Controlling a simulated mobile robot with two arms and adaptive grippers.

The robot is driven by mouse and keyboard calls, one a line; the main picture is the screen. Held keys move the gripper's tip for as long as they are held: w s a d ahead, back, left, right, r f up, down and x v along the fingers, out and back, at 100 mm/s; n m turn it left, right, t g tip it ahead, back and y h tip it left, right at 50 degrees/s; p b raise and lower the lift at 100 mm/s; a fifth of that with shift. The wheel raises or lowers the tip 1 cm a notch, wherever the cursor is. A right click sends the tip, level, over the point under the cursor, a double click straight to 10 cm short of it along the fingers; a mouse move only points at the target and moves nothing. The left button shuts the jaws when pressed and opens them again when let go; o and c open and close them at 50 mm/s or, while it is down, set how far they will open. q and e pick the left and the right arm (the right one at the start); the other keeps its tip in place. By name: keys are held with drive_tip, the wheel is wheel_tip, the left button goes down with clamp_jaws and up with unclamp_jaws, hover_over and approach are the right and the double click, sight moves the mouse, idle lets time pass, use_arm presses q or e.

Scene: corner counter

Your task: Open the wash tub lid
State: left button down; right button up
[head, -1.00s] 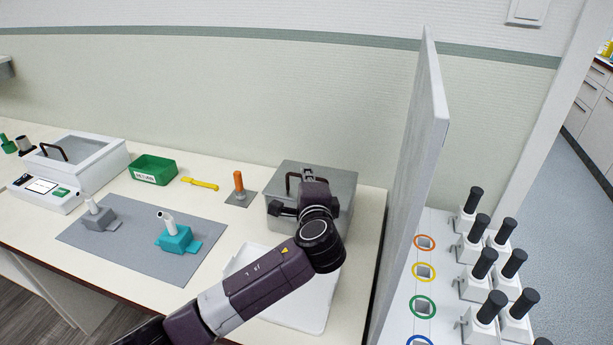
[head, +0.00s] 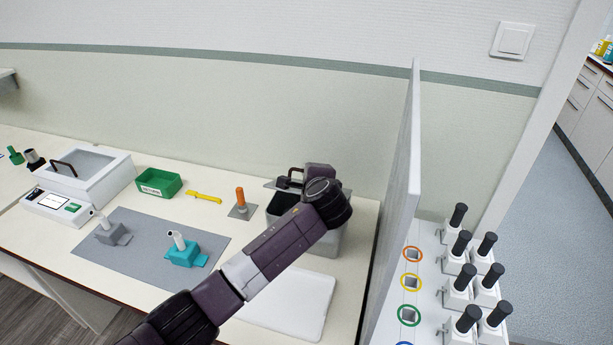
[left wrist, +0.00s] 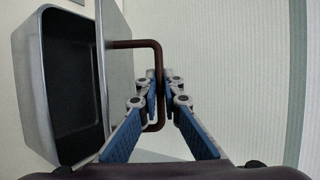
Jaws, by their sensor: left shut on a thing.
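The wash tub (head: 322,242) is a grey metal box at the right end of the counter, with its dark inside partly showing. Its grey lid (head: 345,187) is off the rim, toward the wall side, and mostly hidden by my arm. My left gripper (head: 290,182) is shut on the lid's dark red-brown handle (head: 294,171). In the left wrist view, the gripper (left wrist: 163,88) has the handle (left wrist: 135,44) between its fingers. The lid (left wrist: 118,65) shows there beside the open tub (left wrist: 27,60). My right gripper is in neither view.
A tall grey partition (head: 402,190) stands close to the right of the tub. A white tray (head: 290,305) lies in front of it. An orange-handled tool (head: 240,196), a yellow tool (head: 205,197) and a green bin (head: 159,182) are to the left.

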use_arm(q)
drive_tip(key=shift+w+d+r, duration=0.3)
drive_tip(key=shift+w+r, duration=0.4)
drive_tip(key=shift+w, duration=0.2)
drive_tip(key=c, duration=2.1)
unclamp_jaws()
drive_tip(key=shift+s, duration=0.15)
drive_tip(key=v, duration=1.1)
drive_tip(key=shift+s+r, duration=0.15)
drive_tip(key=shift+s, duration=0.25)
